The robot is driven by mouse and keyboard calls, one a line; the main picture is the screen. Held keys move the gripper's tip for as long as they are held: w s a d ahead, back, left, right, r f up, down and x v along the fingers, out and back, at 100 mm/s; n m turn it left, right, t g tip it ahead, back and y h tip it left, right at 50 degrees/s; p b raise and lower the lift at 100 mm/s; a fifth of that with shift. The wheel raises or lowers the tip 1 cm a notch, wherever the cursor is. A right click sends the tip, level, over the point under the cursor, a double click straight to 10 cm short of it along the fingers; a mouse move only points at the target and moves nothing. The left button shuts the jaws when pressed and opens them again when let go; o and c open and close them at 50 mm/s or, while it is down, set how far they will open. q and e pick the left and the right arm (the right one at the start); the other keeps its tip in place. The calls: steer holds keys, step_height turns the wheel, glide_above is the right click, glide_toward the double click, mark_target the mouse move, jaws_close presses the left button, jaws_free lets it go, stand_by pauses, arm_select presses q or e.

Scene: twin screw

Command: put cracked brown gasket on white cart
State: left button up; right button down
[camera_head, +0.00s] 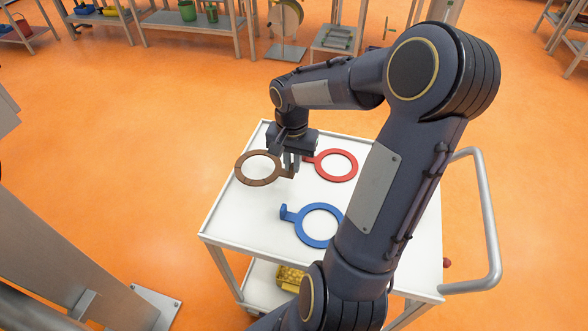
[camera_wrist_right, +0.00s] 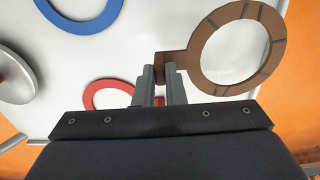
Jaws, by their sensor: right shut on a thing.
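The brown gasket (camera_head: 239,169) is a flat ring with a tab, and dark crack lines cross its ring in the right wrist view (camera_wrist_right: 203,66). My right gripper (camera_head: 291,170) is shut on its tab, and its fingers also show in the right wrist view (camera_wrist_right: 159,82). The gasket is over the left back part of the white cart (camera_head: 240,219), its ring reaching toward the left edge. I cannot tell whether it touches the cart top. My left gripper is not in view.
A red gasket (camera_head: 352,172) lies on the cart right of the brown one. A blue gasket (camera_head: 300,232) lies nearer the front. The cart's front left top is clear. A grey handle (camera_head: 489,225) is on its right. Shelves with a green bucket (camera_head: 187,11) stand at the back.

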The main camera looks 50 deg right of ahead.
steer(key=shift+w+d+f, duration=0.15)
steer(key=shift+d+f, duration=0.15)
steer(key=shift+f, duration=0.15)
step_height(320, 180, down, 4)
steer(key=shift+d+r, duration=0.15)
steer(key=shift+r, duration=0.1)
steer(key=c, duration=1.5)
jaws_free()
